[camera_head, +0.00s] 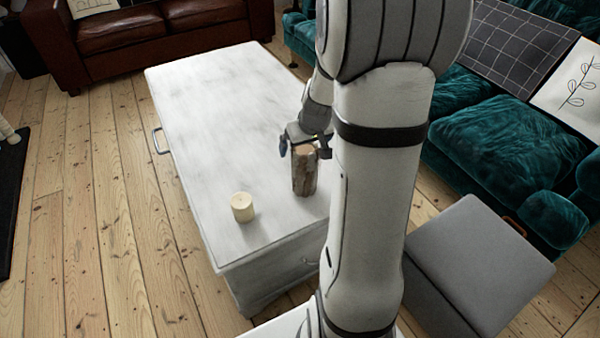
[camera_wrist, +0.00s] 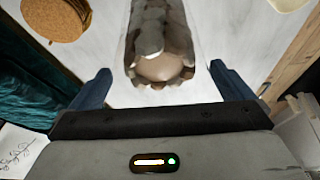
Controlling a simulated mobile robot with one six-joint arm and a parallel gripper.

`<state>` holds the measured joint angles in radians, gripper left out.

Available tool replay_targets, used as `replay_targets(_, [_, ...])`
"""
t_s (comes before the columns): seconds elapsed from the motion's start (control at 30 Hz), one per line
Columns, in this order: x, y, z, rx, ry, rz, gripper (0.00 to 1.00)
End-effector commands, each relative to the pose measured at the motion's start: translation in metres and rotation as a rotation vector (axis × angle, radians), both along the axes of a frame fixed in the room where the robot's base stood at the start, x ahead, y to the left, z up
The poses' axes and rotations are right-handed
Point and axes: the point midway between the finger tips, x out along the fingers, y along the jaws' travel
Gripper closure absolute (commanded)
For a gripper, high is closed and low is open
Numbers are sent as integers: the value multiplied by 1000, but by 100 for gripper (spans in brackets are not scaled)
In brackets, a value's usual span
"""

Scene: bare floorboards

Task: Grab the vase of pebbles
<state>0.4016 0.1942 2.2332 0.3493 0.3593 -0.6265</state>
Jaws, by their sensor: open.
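The vase of pebbles (camera_head: 304,178) stands upright on the white chest-like table, near its front right corner. My gripper (camera_head: 306,146) is at the top of the vase in the head view. In the wrist view my gripper (camera_wrist: 160,82) is open, with one blue finger on each side of the vase and a gap to each. I cannot tell whether the fingers are level with its sides.
A cream candle (camera_head: 242,207) stands left of the vase on the white table (camera_head: 205,110). Round cork coasters (camera_wrist: 57,18) show in the wrist view. A green sofa (camera_head: 500,150) and grey stool (camera_head: 480,262) are at the right. Floor at the left is mostly clear.

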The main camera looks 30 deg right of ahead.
Motion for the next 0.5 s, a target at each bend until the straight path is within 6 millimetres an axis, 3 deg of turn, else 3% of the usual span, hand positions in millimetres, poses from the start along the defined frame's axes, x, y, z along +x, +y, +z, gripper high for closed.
replay_targets(0.1, [6, 0, -17, 1, 1, 0, 0])
replay_targets(0.33, [7, 0, -17, 0, 0, 0, 0])
replay_targets(0.5, [6, -1, -17, 0, 0, -1, 13])
